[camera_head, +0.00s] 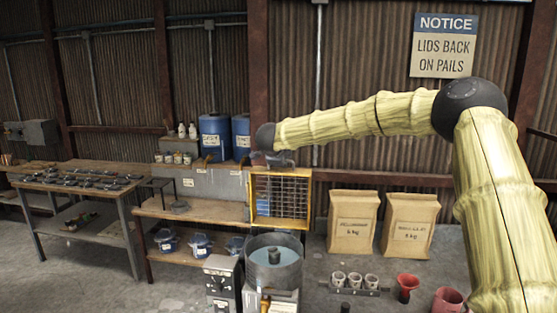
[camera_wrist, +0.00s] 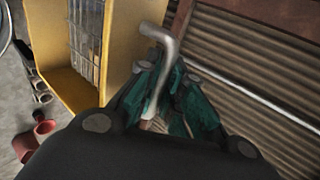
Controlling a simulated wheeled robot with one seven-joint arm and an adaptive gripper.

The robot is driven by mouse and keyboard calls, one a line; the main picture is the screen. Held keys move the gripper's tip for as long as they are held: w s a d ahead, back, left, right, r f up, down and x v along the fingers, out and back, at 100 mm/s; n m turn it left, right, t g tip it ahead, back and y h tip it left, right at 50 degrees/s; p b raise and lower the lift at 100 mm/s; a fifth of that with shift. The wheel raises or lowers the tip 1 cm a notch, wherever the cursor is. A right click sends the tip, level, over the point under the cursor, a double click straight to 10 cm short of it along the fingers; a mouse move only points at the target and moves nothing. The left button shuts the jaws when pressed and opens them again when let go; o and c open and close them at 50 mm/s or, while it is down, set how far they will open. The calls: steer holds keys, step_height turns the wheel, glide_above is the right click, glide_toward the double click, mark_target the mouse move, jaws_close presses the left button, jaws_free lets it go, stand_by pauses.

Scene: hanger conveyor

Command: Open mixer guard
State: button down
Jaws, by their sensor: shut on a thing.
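The mixer guard (camera_head: 308,203) is a yellow frame with a wire mesh, standing upright just behind the mixer bowl in the head view. In the wrist view the guard (camera_wrist: 121,45) fills the upper left. The grey mixer bowl (camera_head: 251,270) holds blue-green contents, and its top shows uncovered. My gripper (camera_head: 281,160) is at the guard's top edge. In the wrist view my teal-fingered gripper (camera_wrist: 165,105) is shut on a bent metal handle (camera_wrist: 164,62) beside the guard. The handle's join to the frame is not clear.
Two paper sacks (camera_head: 352,222) (camera_head: 409,225) stand right of the guard. Small cups (camera_head: 355,281) and a red funnel (camera_head: 407,286) are in front of them. A shelf bench (camera_head: 205,211) with blue pails (camera_head: 200,244) stands left. The corrugated wall (camera_head: 350,120) is behind.

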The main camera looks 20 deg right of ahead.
steer(key=shift+f, duration=0.1)
steer(key=c, duration=1.5)
jaws_free()
steer(key=shift+s+a, duration=0.1)
steer(key=v, duration=1.2)
